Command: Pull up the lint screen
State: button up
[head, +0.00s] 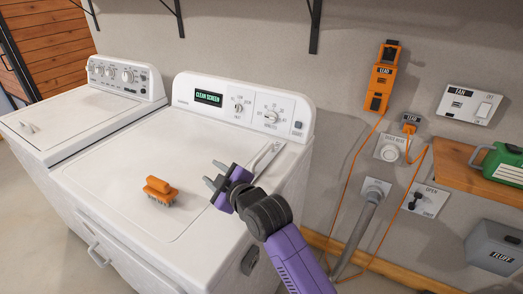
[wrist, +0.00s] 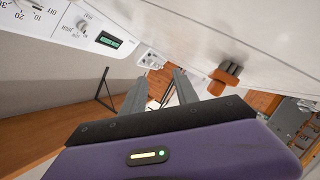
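The white dryer (head: 130,165) has a lit display (head: 208,98) reading "CLEAN SCREEN". A pale handle-like piece (head: 270,150), which looks like the lint screen's top, lies at the right rear of the dryer's top, partly behind my gripper. How far it sits in its slot I cannot tell. My gripper (head: 211,173) is above the dryer top, left of that piece, with its fingers pointing left. The fingers are apart and nothing shows between them. In the wrist view my gripper (wrist: 160,78) is also open, and the lint screen is not clearly seen.
An orange brush (head: 160,190) lies on the dryer top, left of my gripper. A washer (head: 75,115) stands at the left. Orange cords, wall outlets and a grey hose (head: 360,225) are at the right.

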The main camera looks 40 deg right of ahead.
jog(key=w+d+r+n+g, duration=0.2)
jog(key=w+d+n, duration=0.2)
jog(key=w, duration=0.1)
jog(key=n+g+h+p, duration=0.2)
jog(key=n+g+h, duration=0.1)
jog(key=n+g, duration=0.7)
send_near(262, 155)
jog(key=shift+x, duration=4.1)
grip_shut()
